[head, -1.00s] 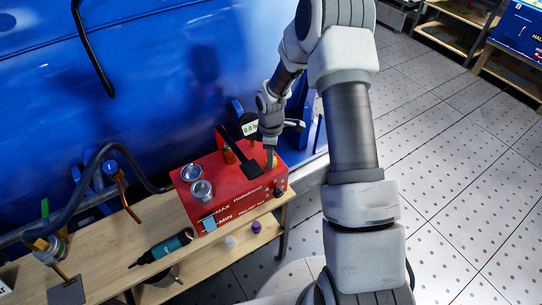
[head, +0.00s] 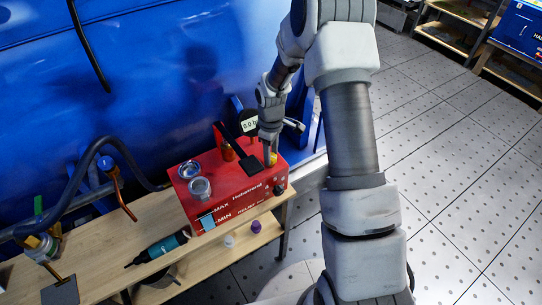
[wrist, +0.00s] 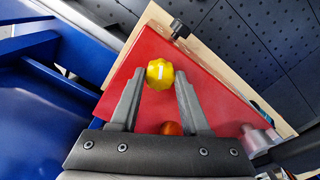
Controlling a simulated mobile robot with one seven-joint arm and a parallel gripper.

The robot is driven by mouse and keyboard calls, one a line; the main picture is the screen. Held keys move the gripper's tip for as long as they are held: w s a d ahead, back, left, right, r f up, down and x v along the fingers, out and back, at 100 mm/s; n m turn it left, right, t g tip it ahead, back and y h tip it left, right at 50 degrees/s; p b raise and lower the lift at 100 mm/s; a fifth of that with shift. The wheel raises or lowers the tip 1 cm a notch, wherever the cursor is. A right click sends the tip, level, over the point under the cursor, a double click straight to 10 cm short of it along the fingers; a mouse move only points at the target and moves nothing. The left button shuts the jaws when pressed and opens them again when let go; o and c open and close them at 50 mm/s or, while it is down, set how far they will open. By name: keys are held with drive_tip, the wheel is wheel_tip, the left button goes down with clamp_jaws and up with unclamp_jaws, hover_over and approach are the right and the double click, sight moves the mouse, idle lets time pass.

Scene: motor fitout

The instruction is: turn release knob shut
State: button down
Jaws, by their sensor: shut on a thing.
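The yellow release knob (wrist: 160,74) has a white mark and sits on top of the red unit (wrist: 133,62). In the wrist view my gripper (wrist: 160,80) has one finger on each side of the knob, shut on it. In the head view my gripper (head: 268,160) points down at the right rear of the red unit (head: 235,186), where a little of the yellow knob (head: 273,159) shows beside the fingers. The knob's base is hidden.
A black lever (head: 238,148), an orange-brown part (head: 228,152) and clear cups (head: 200,188) stand on the red unit. A gauge (head: 249,124) is behind. A black knob (head: 279,190) is on its front. A wooden bench (head: 150,226) carries tools.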

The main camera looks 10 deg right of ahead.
drive_tip(key=m+b, duration=0.2)
drive_tip(key=m, duration=0.4)
drive_tip(key=shift+b, duration=0.35)
idle(0.4)
drive_tip(key=shift+c, duration=1.9)
unclamp_jaws()
wheel_tip(320, 180, up, 18)
drive_tip(key=shift+f, duration=0.25)
